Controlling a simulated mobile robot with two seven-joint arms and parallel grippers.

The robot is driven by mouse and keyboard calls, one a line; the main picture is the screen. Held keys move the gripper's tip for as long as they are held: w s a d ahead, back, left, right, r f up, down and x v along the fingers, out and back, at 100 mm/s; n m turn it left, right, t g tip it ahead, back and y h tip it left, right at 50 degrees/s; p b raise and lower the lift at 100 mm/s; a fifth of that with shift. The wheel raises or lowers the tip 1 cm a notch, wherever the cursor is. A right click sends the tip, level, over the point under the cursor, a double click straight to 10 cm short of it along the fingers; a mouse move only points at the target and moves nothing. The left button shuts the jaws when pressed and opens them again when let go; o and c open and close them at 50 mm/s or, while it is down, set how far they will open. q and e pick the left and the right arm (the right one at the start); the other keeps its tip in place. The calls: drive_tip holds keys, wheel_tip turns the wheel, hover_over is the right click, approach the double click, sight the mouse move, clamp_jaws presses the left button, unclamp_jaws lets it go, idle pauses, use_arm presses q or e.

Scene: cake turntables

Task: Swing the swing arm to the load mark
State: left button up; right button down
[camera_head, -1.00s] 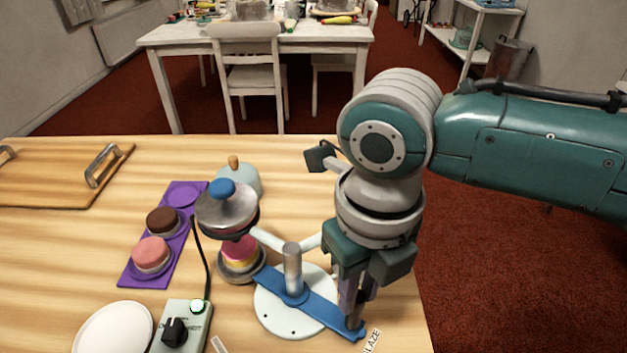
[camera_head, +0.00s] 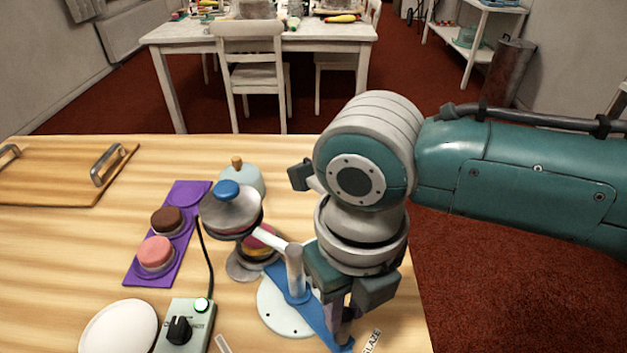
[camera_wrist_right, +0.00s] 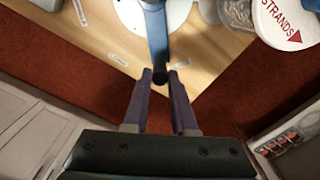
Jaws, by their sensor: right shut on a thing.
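The swing arm is a blue bar (camera_head: 310,317) on a white round base (camera_head: 278,312), pivoting about a grey upright post (camera_head: 295,270). My right gripper (camera_head: 345,318) is shut on the bar's near end. The wrist view shows its two fingers (camera_wrist_right: 161,78) around a dark knob (camera_wrist_right: 160,74) at the tip of the blue bar (camera_wrist_right: 157,35). A yellow and pink cake (camera_head: 260,238) sits beyond the post, partly under a silver dome with a blue knob (camera_head: 228,190). A GLAZE label (camera_head: 372,341) lies right of the bar's end. I cannot make out a load mark. My left gripper is out of view.
A control box with a black dial and green light (camera_head: 180,328) and a white plate (camera_head: 118,328) stand at front left. A purple tray (camera_head: 142,277) holds brown and pink cakes. A pale blue dome (camera_head: 250,178) stands behind. The table's right edge is close to my right arm.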

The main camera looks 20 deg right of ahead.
drive_tip(key=shift+s+a, duration=0.1)
drive_tip(key=shift+a, duration=0.1)
drive_tip(key=shift+s+a, duration=0.15)
drive_tip(key=shift+a, duration=0.5)
drive_tip(key=shift+s+a, duration=0.15)
drive_tip(key=shift+a, duration=0.45)
